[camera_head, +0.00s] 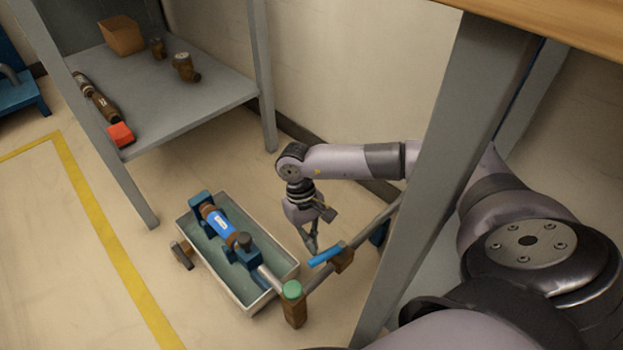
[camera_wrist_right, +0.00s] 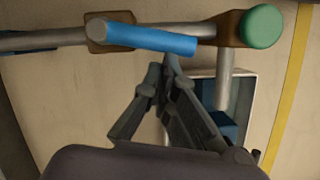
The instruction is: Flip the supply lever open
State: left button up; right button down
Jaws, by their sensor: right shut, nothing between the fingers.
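The supply lever is a blue bar (camera_head: 325,254) on a brown valve body (camera_head: 343,262) in the grey pipe. In the right wrist view the blue lever (camera_wrist_right: 150,39) lies nearly along the pipe, across the top of the picture. My right gripper (camera_head: 312,250) is shut and empty, close to the lever's free end. In the right wrist view its fingertips (camera_wrist_right: 165,65) are just below the lever near that end; I cannot tell whether they touch it. My left gripper is in neither view.
A grey table leg (camera_head: 430,165) stands close beside my right arm.

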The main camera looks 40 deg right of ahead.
jog(key=v, duration=1.2)
dwell(0.5)
